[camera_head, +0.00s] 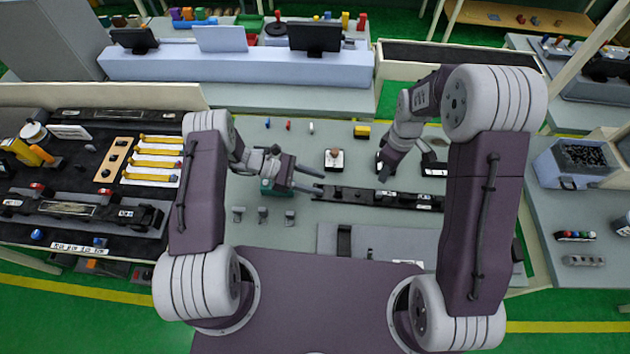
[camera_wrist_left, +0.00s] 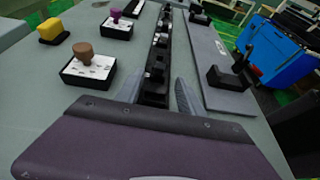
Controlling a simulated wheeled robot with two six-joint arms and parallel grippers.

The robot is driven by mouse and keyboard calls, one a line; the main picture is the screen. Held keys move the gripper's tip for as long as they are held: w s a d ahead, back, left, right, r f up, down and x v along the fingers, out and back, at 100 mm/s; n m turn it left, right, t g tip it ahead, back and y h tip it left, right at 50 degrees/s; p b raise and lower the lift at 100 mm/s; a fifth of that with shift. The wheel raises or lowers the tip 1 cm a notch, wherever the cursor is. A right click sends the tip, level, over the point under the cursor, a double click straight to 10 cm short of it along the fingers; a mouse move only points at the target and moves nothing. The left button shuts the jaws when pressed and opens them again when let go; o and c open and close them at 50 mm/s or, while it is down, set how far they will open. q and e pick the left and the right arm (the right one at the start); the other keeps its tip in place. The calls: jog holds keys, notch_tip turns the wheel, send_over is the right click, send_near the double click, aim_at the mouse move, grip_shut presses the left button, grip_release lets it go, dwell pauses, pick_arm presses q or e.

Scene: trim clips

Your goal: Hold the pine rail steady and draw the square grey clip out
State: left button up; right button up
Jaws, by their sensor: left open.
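A long dark rail (camera_head: 350,195) with small dark blocks along it lies across the grey table; it also shows in the left wrist view (camera_wrist_left: 158,62). No pine-coloured rail stands out, and I cannot pick out a square grey clip on it. My left gripper (camera_head: 319,181) is open at the rail's left end. In the left wrist view its two fingers (camera_wrist_left: 158,92) show on either side of the rail's near end, with a gap between them. My right gripper (camera_head: 383,166) is above the table behind the rail; its fingers are too small and dark to read.
A grey plate (camera_head: 390,240) lies in front. A brown knob on a white-topped base (camera_wrist_left: 87,60) and a yellow block (camera_wrist_left: 53,31) are behind the rail. A blue bin (camera_wrist_left: 262,50) stands beyond the plate.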

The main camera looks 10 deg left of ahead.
aim_at(336, 188)
pick_arm(q)
jog(key=x, duration=0.9)
jog(key=shift+d, duration=0.1)
grip_shut()
pick_arm(e)
jog(key=shift+o, duration=0.2)
jog(key=m, duration=0.5)
jog(key=shift+w+f, duration=0.15)
jog(key=shift+w, duration=0.15)
jog(key=f+m, duration=0.1)
jog(key=m, duration=0.2)
jog(key=s+f+m, duration=0.1)
jog(key=f+m, duration=0.1)
jog(key=m, duration=0.1)
jog(key=shift+f, duration=0.2)
notch_tip(336, 188, down, 9)
grip_shut()
